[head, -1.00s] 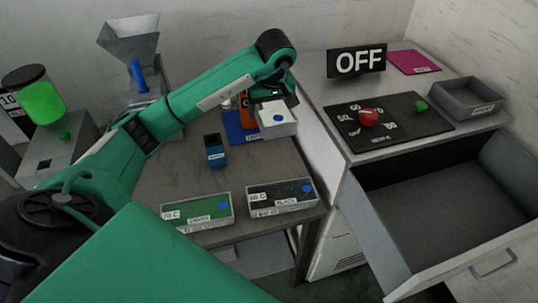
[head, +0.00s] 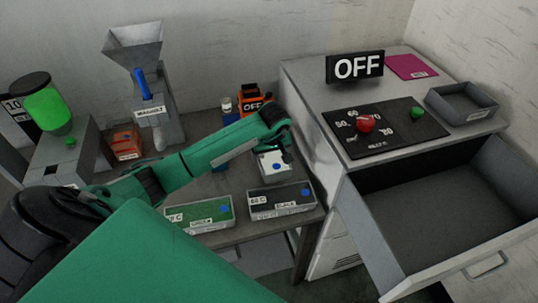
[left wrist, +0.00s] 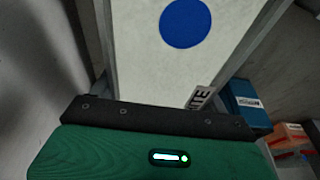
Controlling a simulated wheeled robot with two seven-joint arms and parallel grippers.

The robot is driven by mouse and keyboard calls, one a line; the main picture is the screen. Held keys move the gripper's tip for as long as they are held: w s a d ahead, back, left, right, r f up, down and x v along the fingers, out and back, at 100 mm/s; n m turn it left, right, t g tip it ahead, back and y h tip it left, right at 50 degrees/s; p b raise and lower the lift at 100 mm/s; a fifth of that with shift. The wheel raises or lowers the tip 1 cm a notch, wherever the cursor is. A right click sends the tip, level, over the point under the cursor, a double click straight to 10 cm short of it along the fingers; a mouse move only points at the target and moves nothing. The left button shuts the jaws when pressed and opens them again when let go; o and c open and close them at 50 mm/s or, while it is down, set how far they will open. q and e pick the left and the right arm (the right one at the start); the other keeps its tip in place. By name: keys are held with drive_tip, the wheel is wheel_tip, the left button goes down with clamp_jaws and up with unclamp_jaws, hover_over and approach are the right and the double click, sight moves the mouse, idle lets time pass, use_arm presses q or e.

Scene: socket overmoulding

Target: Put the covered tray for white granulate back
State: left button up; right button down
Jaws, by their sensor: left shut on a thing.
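The covered tray for white granulate (head: 269,163) has a pale top with a blue dot and hangs from my left gripper (head: 279,150), behind the black tray on the table. In the left wrist view the white tray (left wrist: 168,65) fills the middle, with its blue dot and part of a "WHITE" label showing. My left gripper is shut on it. The green tray (head: 200,227) and the black tray (head: 282,208) stand side by side at the table's front edge, each with a blue dot. My right gripper is not in view.
A grey cabinet (head: 305,85) with an OFF sign (head: 355,67) and an open, empty drawer (head: 440,225) stands right of the table. A grey hopper (head: 135,45) and a machine with a green container (head: 45,107) stand at the left. A blue box (left wrist: 245,103) shows in the left wrist view.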

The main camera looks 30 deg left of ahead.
use_arm(q)
drive_tip(key=shift+f, duration=0.6)
drive_tip(key=shift+f+b, duration=0.6)
drive_tip(key=o, duration=1.5)
drive_tip(key=shift+c, duration=0.2)
